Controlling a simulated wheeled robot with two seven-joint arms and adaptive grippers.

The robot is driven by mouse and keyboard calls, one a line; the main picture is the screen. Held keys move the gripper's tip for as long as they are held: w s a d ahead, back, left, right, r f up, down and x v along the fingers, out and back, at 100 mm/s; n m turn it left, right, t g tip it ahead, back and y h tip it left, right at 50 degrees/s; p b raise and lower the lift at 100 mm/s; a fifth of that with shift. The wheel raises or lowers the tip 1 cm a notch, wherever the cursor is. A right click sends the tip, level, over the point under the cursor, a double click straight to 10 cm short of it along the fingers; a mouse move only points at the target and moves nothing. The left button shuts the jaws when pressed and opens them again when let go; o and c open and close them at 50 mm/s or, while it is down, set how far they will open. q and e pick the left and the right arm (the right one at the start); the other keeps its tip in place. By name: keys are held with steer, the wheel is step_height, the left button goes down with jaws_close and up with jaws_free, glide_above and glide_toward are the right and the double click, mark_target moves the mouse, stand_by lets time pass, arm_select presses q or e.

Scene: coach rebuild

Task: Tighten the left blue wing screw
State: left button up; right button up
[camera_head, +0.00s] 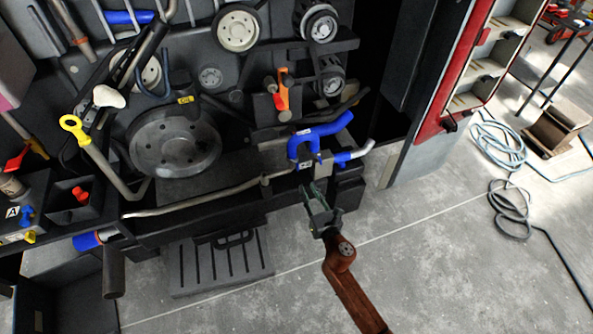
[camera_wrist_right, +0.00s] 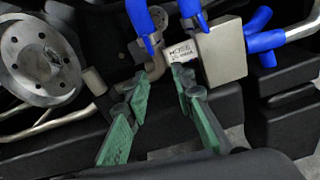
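Two blue parts hang side by side at a metal block (camera_wrist_right: 222,52) labelled "HOSE"; the left blue part (camera_wrist_right: 140,18) and the right blue part (camera_wrist_right: 191,10) both narrow toward their lower ends. I cannot tell for sure which bit is the wing screw. In the head view the blue cluster (camera_head: 305,142) sits on the lower right of the engine. My right gripper (camera_head: 314,187) is just below it; in the wrist view its green-padded fingers (camera_wrist_right: 168,76) are apart with nothing held between them, their tips just below the label. My left gripper is out of view.
A large grey pulley (camera_head: 175,143) and a long metal tube (camera_head: 195,204) lie to the left. A red cabinet (camera_head: 460,75) stands at right. The floor below is mostly clear, with a coiled hose (camera_head: 500,150) far right.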

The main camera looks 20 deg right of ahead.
mark_target(298, 168)
steer(key=shift+n+t, duration=0.4)
steer(key=shift+n, duration=0.3)
steer(key=w+r, duration=0.1)
steer(key=w, duration=0.1)
steer(key=w+r+b, duration=0.1)
steer(key=w, duration=0.1)
steer(key=w+a+r, duration=0.1)
steer(key=w, duration=0.2)
steer(key=shift+b, duration=0.3)
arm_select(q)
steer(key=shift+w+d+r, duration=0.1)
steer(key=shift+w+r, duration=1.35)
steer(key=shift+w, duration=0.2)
arm_select(e)
steer(key=shift+w, duration=0.6)
steer(key=shift+c, duration=0.6)
jaws_close()
